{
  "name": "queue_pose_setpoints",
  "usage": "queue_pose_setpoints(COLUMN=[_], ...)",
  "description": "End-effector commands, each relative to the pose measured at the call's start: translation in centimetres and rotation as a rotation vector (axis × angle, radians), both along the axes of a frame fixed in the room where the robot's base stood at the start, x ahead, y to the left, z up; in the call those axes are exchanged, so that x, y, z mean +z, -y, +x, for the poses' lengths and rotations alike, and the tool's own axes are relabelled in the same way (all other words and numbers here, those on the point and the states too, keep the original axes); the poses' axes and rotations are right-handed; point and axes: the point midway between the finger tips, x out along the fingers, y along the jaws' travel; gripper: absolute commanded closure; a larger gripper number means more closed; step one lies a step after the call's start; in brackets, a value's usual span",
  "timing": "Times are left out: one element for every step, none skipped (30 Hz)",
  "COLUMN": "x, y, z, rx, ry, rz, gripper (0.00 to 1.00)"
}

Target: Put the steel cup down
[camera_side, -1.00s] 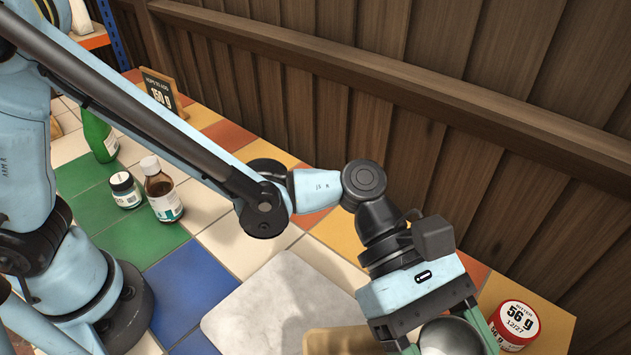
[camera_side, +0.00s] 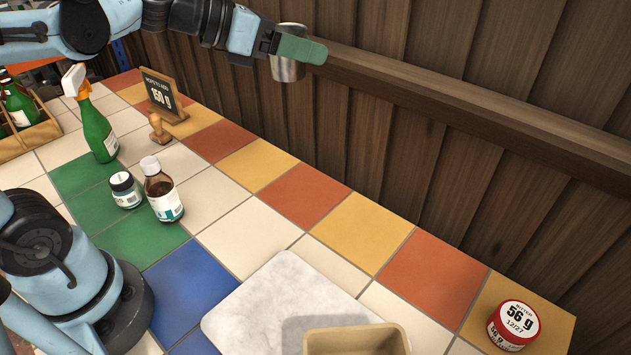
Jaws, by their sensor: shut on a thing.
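The steel cup (camera_side: 288,70) is in the upper middle of the side view, held upright in the air in front of the wooden wall. My gripper (camera_side: 303,48) is shut on it. One green finger crosses the near side of the cup; the other finger is hidden behind it. The cup's rim shows above the finger and its lower body below. It is well above the tiled counter (camera_side: 270,200) and touches nothing but my gripper.
A pale marble slab (camera_side: 260,300) and tan box (camera_side: 358,341) are at the front. A red-lidded tin (camera_side: 513,325) stands right. A brown bottle (camera_side: 162,192), small jar (camera_side: 125,189), green spray bottle (camera_side: 98,130) and sign (camera_side: 163,98) stand left. Tiles between are bare.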

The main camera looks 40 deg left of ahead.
Motion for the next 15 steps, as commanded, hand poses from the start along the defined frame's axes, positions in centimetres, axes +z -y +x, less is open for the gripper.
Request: queue_pose_setpoints(x=[0.4, 0.5, 0.7, 0.9, 1.0, 1.1, 1.1, 1.2, 1.2, 1.2, 1.2, 1.2, 1.1, 1.0, 0.8], y=[-1.7, -2.5, -3.3, -3.9, -4.4, -4.9, -5.2, -5.4, -5.6, -5.7, -5.8, -5.9, -6.0, -6.1, -6.4], z=[-0.4, -0.5, -0.8, -0.9, -1.0, -1.2, -1.3, -1.3, -1.4, -1.4, -1.4, -1.4, -1.3, -1.2, -1.0], rx=[0.058, 0.085, 0.116, 0.137, 0.155, 0.173, 0.184, 0.193, 0.2, 0.204, 0.206, 0.207, 0.206, 0.204, 0.202], ry=[0.001, 0.0, 0.0, 0.001, 0.0, 0.0, 0.0, 0.0, 0.0, 0.0, 0.0, 0.0, 0.0, 0.0, 0.0], rz=[0.001, -0.001, 0.001, 0.001, 0.0, 0.0, 0.0, 0.001, 0.0, 0.001, 0.001, 0.001, 0.001, 0.0, -0.001], gripper=[0.64, 0.64, 0.64, 0.64, 0.64, 0.64, 0.64, 0.64, 0.64, 0.64, 0.64, 0.64, 0.64, 0.64, 0.64])
